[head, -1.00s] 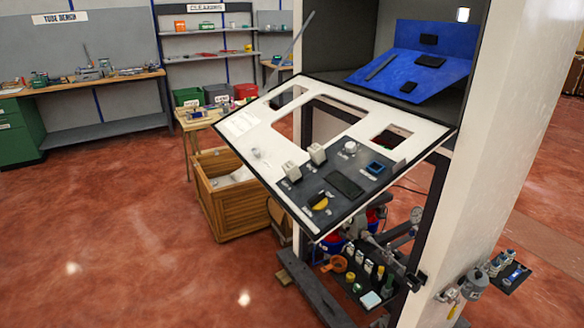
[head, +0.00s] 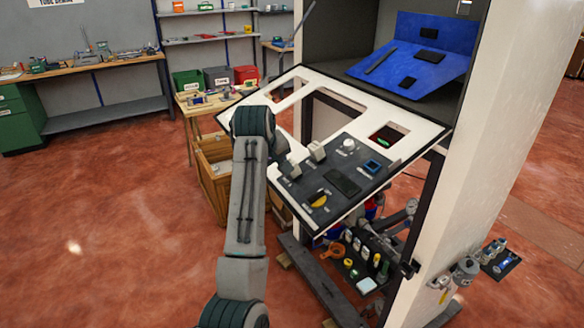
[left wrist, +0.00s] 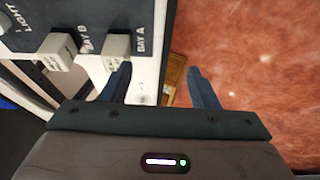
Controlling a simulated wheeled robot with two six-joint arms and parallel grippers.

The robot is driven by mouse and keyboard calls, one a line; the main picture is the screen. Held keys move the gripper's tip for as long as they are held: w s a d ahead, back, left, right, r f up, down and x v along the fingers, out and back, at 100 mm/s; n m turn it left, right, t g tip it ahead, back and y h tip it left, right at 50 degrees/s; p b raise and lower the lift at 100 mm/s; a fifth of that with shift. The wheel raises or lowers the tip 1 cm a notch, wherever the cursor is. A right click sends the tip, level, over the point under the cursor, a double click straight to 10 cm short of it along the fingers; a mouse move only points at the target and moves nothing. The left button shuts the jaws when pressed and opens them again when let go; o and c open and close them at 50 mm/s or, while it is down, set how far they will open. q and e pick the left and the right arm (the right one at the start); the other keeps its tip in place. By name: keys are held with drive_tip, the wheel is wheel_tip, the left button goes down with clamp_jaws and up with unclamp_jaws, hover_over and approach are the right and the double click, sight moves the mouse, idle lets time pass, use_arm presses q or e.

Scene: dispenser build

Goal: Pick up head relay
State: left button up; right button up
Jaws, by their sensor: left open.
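No part in view is clearly labelled as the head relay, so I cannot tell which one it is. The tilted white panel (head: 420,125) carries a dark control plate (head: 335,208) with two pale blocks, a black rectangular block (head: 344,182), a yellow part (head: 318,200) and a blue square part (head: 374,166). In the left wrist view the pale blocks sit at labels BAY A (left wrist: 116,44) and BAY B (left wrist: 57,50). My left gripper (left wrist: 160,69) is open and empty, one finger beside the BAY A block, the other over the floor. My right gripper is out of view.
A blue board (head: 425,72) with dark parts stands in the cabinet behind the panel. A wooden crate (head: 214,182) is below the panel's left side. A lower shelf (head: 345,262) holds several small parts. The white cabinet side (head: 485,150) stands right. Floor at left is clear.

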use_arm(q)
drive_tip(key=w+d+r, duration=0.1)
drive_tip(key=d+r, duration=0.2)
drive_tip(key=r, duration=0.3)
drive_tip(key=p+x, duration=0.2)
drive_tip(key=x, duration=0.1)
drive_tip(key=p+x, duration=0.2)
drive_tip(key=x, duration=0.1)
drive_tip(key=p+x, duration=0.2)
drive_tip(key=x, duration=0.1)
drive_tip(key=shift+w+d+f, duration=0.1)
drive_tip(key=shift+w+d, duration=0.25)
drive_tip(key=shift+d, duration=0.05)
drive_tip(key=shift+w+f, duration=0.25)
drive_tip(key=shift+f, duration=0.15)
drive_tip(key=c, duration=1.2)
